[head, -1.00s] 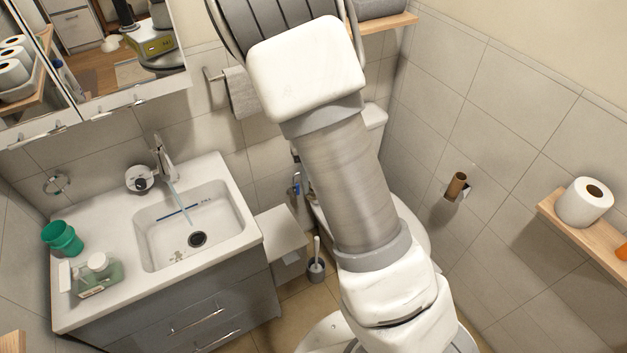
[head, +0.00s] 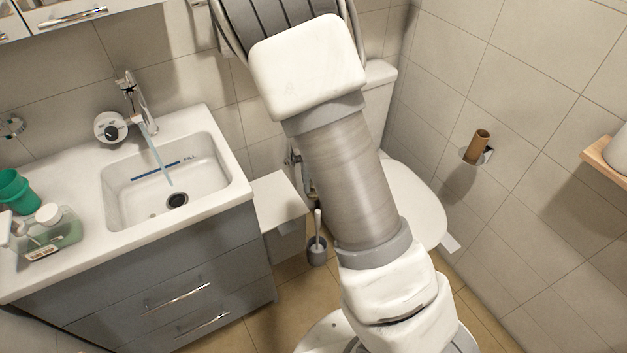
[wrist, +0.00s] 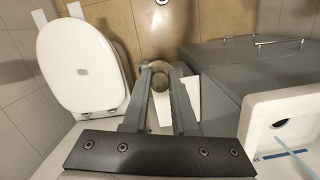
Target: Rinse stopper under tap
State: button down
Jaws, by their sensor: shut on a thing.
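My gripper (wrist: 161,75) shows in the wrist view, shut on a small round thing, likely the stopper (wrist: 159,80). It is held between the fingertips and partly hidden by them. Gripper and thing are over the floor side, between the toilet and the washstand, apart from the basin. The tap (head: 136,99) in the head view runs a thin bluish stream (head: 157,155) into the white basin (head: 222,181). The open drain (head: 177,200) is dark and round. The stream also shows in the wrist view (wrist: 292,150), at lower right. My gripper is out of the head view.
A green cup (head: 17,193) and a soap bottle (head: 52,237) stand on the counter's left. A round white-and-black item (head: 110,128) is beside the tap. The toilet (head: 412,203), white bin (head: 279,212) and toilet brush (head: 317,249) are right of the grey cabinet (head: 160,275).

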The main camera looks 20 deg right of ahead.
notch_tip(320, 180, down, 13)
jog(key=y+b, duration=0.2)
jog(key=b, duration=0.8)
jog(key=shift+s+d+g+b, duration=0.15)
jog(key=shift+s+g+b, duration=0.15)
jog(key=shift+s, duration=0.15)
